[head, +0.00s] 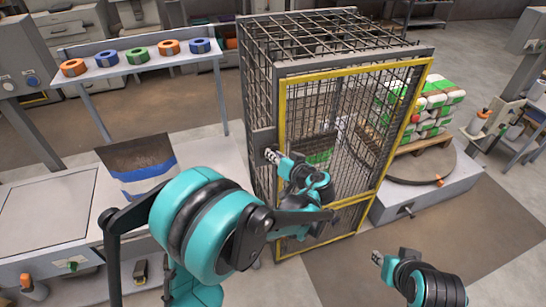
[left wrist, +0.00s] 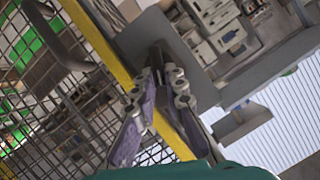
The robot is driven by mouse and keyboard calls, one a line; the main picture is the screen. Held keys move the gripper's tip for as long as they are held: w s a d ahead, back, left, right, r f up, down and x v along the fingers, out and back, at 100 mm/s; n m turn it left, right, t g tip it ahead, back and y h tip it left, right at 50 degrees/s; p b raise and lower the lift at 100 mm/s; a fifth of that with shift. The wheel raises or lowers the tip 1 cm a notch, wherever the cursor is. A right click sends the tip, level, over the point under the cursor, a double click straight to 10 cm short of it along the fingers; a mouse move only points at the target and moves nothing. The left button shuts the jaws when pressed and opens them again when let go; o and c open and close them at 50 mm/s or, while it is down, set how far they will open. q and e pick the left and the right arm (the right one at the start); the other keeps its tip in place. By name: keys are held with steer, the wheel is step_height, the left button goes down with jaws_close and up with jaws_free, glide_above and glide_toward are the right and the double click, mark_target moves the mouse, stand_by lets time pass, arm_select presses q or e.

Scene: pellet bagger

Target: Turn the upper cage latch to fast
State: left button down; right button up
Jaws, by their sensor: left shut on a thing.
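The cage (head: 345,60) has a yellow-framed mesh door (head: 355,72) that appears closed. The upper latch has a grey plate (head: 263,140) on the post at the door's left edge; the plate also shows in the left wrist view (left wrist: 140,35). My left gripper (head: 272,156) is at this plate. In the left wrist view its fingers (left wrist: 165,75) are shut on the dark latch handle (left wrist: 157,54). The handle's turn position is hard to tell. My right gripper (head: 391,256) is at the lower right, away from the cage, with its fingers apart and empty.
A shelf (head: 150,60) with several coloured rolls stands at the left. A pallet (head: 425,143) of stacked bags is on a round turntable (head: 440,165) at the right. A bag (head: 140,160) lies on the bench near my left arm. Floor before the cage is clear.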

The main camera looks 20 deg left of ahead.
arm_select(q)
steer(key=shift+w+d+f+m+y+b, duration=0.2)
steer(key=shift+m+y+b, duration=0.65)
steer(key=shift+m, duration=0.8)
steer(key=shift+w+f+m+y+b, duration=0.1)
steer(key=shift+f+m+y+b, duration=0.25)
steer(key=shift+m+y+b, duration=0.95)
steer(key=shift+w+d+f+m+y+b, duration=0.1)
steer(key=shift+f+m+y+b, duration=0.25)
steer(key=shift+m, duration=1.7)
steer(key=shift+r, duration=0.15)
steer(key=c, duration=1.6)
jaws_free()
steer(key=shift+a, duration=0.1)
